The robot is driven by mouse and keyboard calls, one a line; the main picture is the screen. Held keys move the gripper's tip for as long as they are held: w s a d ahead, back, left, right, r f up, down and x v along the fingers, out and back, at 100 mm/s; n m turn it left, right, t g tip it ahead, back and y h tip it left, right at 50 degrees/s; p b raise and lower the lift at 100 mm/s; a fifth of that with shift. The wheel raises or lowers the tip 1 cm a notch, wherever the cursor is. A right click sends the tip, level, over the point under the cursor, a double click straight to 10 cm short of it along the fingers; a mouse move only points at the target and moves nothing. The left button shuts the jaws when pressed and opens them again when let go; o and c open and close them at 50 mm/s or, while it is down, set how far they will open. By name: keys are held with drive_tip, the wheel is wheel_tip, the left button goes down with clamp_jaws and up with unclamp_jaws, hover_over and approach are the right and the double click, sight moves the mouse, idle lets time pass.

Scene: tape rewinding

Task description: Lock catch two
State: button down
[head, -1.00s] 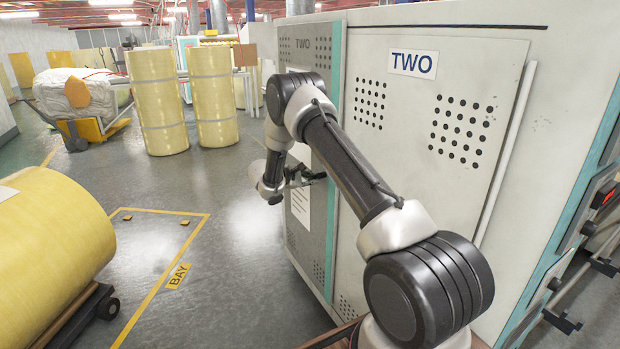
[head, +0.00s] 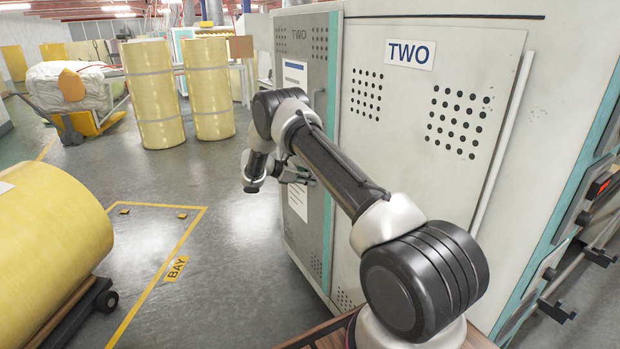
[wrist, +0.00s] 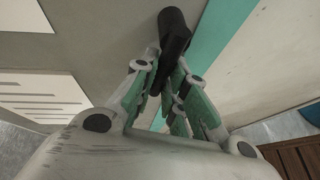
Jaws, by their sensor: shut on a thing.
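In the wrist view a black catch handle (wrist: 174,36) sits at the edge of a grey cabinet door (wrist: 95,40), next to a teal strip (wrist: 215,35). My gripper (wrist: 163,78) is shut on the near end of this handle. In the head view my gripper (head: 300,174) is at the grey door marked TWO (head: 300,70), left of the teal frame edge. The handle between my fingers cannot be made out in the head view. I cannot tell from these frames whether the catch is locked.
A pale cabinet panel with a TWO sign (head: 410,54) stands close on the right. Yellow rolls (head: 155,95) stand at the back left, and a large roll (head: 45,245) lies on a dolly. The floor by the BAY marking (head: 176,268) is clear.

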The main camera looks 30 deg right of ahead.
drive_tip(key=shift+s+n, duration=0.15)
drive_tip(key=shift+n, duration=0.15)
drive_tip(key=shift+g, duration=0.3)
drive_tip(key=c, duration=1.5)
unclamp_jaws()
drive_tip(key=shift+o, duration=0.2)
drive_tip(key=v, duration=1.2)
